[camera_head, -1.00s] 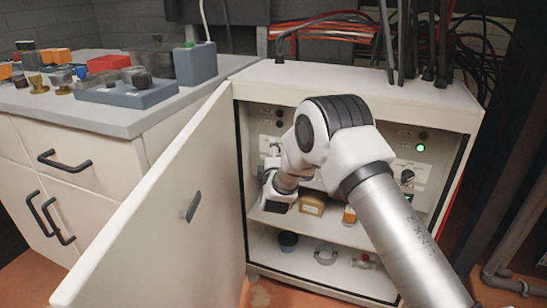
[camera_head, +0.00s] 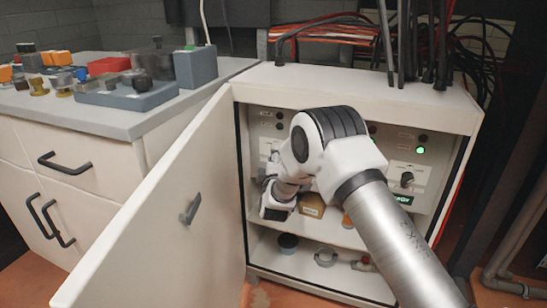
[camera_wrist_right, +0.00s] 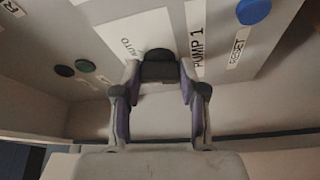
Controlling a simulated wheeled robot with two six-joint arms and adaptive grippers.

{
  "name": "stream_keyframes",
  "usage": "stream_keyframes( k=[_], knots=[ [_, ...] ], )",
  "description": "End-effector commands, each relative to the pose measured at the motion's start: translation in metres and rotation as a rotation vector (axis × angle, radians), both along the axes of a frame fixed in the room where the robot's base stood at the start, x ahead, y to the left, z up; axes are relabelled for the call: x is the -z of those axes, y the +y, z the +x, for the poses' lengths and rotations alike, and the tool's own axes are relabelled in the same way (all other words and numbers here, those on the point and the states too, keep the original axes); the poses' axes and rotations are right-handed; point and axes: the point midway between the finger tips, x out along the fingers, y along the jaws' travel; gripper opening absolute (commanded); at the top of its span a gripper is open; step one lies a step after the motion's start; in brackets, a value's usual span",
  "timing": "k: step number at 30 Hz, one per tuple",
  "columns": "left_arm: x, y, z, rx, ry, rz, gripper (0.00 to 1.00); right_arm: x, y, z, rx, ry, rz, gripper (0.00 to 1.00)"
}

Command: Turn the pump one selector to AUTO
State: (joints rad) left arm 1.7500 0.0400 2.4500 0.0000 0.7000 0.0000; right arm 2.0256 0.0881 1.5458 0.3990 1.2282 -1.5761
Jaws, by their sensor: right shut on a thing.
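The pump one selector (camera_wrist_right: 159,67) is a dark knob on a pale plate, beside the PUMP 1 label (camera_wrist_right: 198,45), in the right wrist view. My right gripper (camera_wrist_right: 160,78) is shut on it, one finger on each side. An AUTO label (camera_wrist_right: 127,47) is printed on the plate to the knob's left. In the head view my right arm reaches into the open cabinet, and its wrist (camera_head: 279,197) is at the left part of the panel. The arm hides this selector there. My left gripper is not in view.
The cabinet door (camera_head: 165,215) stands open on the left. Another selector (camera_head: 407,179) and a lit green lamp (camera_head: 419,150) are at the panel's right. A blue RESET button (camera_wrist_right: 253,11) is near the gripper.

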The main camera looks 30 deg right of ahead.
Motion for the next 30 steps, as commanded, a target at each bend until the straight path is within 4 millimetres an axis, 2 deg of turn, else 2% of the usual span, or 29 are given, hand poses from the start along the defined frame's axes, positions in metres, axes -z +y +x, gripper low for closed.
stream_keyframes(
  k=[18,30],
  knots=[
    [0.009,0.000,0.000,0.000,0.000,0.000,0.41,0.004,0.001,0.001,-0.001,-0.352,0.315,0.07],
    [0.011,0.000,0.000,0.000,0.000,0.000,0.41,0.004,0.001,0.001,-0.001,-0.425,0.381,0.07]
  ],
)
